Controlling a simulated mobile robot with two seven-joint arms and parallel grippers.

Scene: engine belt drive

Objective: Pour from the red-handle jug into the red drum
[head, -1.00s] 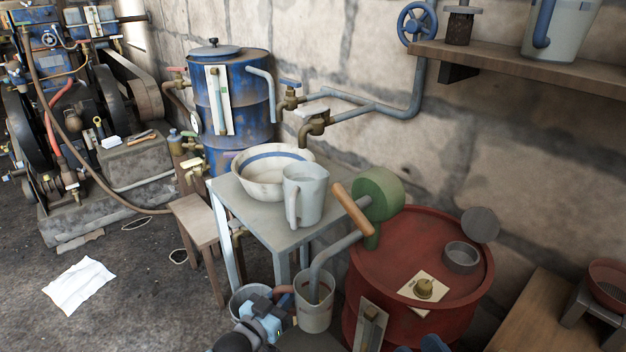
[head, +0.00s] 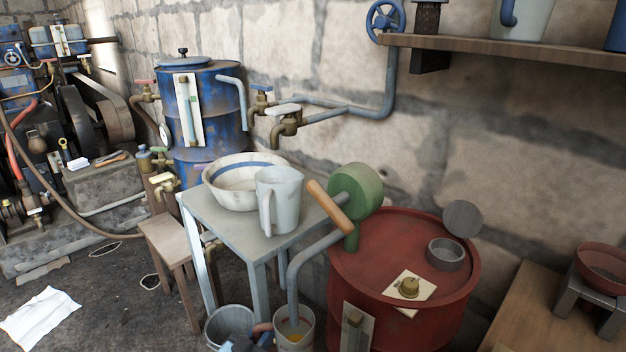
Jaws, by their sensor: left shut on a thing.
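The red-handle jug (head: 308,330) is a pale jug at the bottom edge, with yellowish liquid inside. Its reddish handle (head: 262,328) is on its left side. My left gripper (head: 242,345), mostly cut off by the bottom edge, is shut on this handle. The grey spout pipe (head: 293,275) of the green hand pump (head: 355,192) reaches down into the jug's mouth. The red drum (head: 440,305) stands to the right, with the pump on its top. A short grey open collar (head: 446,255) is on the drum top, with a round grey cap (head: 462,218) upright behind it. My right gripper is out of view.
A grey table (head: 240,240) holds a white basin (head: 222,190) and a pale jug (head: 286,200) behind the red-handle jug. A grey bucket (head: 213,330) stands left of it. A card with a brass piece (head: 409,287) lies on the drum. A wooden bench (head: 525,300) is at right.

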